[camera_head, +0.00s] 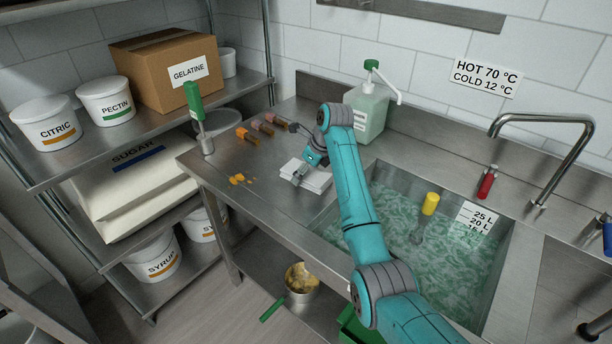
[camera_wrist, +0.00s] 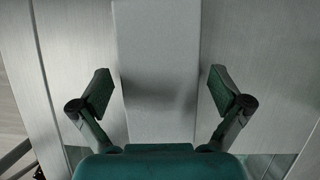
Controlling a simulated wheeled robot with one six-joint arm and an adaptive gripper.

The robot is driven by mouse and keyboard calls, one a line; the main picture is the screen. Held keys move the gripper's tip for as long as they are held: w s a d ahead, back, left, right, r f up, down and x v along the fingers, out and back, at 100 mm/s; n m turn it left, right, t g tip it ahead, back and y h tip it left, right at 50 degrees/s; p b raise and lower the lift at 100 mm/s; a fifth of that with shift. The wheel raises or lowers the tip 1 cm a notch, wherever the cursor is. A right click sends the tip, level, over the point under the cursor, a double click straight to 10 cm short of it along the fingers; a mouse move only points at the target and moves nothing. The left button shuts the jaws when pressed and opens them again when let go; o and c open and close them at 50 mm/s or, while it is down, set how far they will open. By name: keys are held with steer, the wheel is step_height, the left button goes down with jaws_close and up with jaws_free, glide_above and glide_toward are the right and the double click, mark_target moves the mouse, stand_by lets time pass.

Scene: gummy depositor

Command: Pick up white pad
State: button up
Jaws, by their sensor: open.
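The white pad (camera_head: 318,181) lies on the steel counter beside the sink, under the end of my arm. In the wrist view the pad (camera_wrist: 157,50) is a pale block running up the middle of the picture. My gripper (camera_wrist: 158,92) is open, with one finger to the left and one to the right of the pad, and a gap shows on both sides. In the head view my gripper (camera_head: 300,175) is at the pad, partly hidden by my wrist. I cannot tell its exact height above the counter.
The sink (camera_head: 440,250) holds greenish water with a yellow-handled tool (camera_head: 430,204). A soap pump bottle (camera_head: 367,110) stands behind my arm. Orange spills (camera_head: 240,179), small orange and brown pieces (camera_head: 247,136) and a green-handled tool (camera_head: 195,102) are on the counter's left.

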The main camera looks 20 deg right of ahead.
steer(key=c, duration=1.1)
step_height(320, 180, up, 10)
steer(key=shift+o, duration=1.4)
steer(key=shift+c, duration=0.7)
